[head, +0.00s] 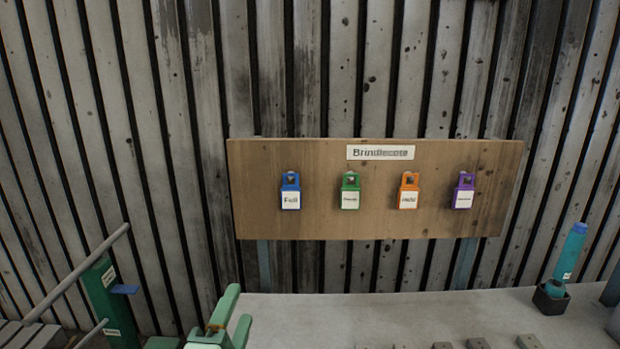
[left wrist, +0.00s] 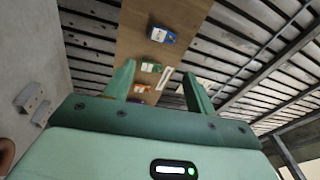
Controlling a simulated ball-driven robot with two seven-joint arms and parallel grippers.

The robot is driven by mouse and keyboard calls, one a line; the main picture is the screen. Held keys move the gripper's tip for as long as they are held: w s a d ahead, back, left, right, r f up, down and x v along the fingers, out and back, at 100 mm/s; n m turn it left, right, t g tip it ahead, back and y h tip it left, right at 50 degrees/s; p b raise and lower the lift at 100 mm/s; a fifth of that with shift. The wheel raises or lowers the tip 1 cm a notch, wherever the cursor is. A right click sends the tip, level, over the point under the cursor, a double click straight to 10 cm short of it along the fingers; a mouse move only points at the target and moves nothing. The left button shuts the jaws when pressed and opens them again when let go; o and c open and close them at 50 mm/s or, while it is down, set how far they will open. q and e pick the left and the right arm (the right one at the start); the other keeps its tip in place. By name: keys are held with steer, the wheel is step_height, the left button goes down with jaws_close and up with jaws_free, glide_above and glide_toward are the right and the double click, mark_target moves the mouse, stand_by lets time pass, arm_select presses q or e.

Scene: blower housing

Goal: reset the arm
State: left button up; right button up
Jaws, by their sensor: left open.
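My left gripper (head: 232,318) shows at the bottom of the head view, green, pointing up toward the wall. It is open and nothing is between its fingers. In the left wrist view its two fingers (left wrist: 158,90) stand apart, with the wooden board (left wrist: 133,45) beyond them. In the head view the board (head: 400,222) carries a blue tag (head: 290,190), a green tag (head: 350,190), an orange tag (head: 408,190) and a purple tag (head: 464,190), each hanging from a peg. My right gripper is not in view.
A pale grey table (head: 330,310) lies below the board, with several small grey blocks (head: 528,342) at its front. A teal bottle (head: 570,255) stands in a black holder (head: 551,299) at the right. A green post with a grey rod (head: 75,275) stands at the left. The space before the board is clear.

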arm_select(q)
steer(key=s+a+f+n+g+y, duration=0.3)
steer(key=s+a+f+n+g, duration=0.1)
steer(key=a+f, duration=0.25)
steer(key=s+a+f+n+g+y, duration=0.25)
steer(key=s+a+f, duration=0.2)
steer(key=f, duration=0.35)
steer(key=s+a+f+n+g+y, duration=0.1)
steer(key=s+a+f+n+g, duration=0.1)
steer(key=s+a+f+g, duration=0.3)
steer(key=s+a+f+n+g+y, duration=0.1)
steer(key=s+a+f+n+g, duration=0.15)
steer(key=s, duration=0.35)
steer(key=s+d+f+g+h, duration=0.1)
steer(key=s+d+f+h, duration=0.1)
steer(key=f, duration=1.1)
steer(key=s+d+f+g+h, duration=0.1)
steer(key=s+d+f, duration=0.2)
steer(key=f, duration=0.9)
steer(key=s+f+n+g+h, duration=0.2)
steer(key=s+f+n, duration=0.1)
steer(key=s+f, duration=1.2)
steer(key=s, duration=0.4)
steer(key=shift+s+a+n, duration=0.2)
steer(key=shift+a+n, duration=0.1)
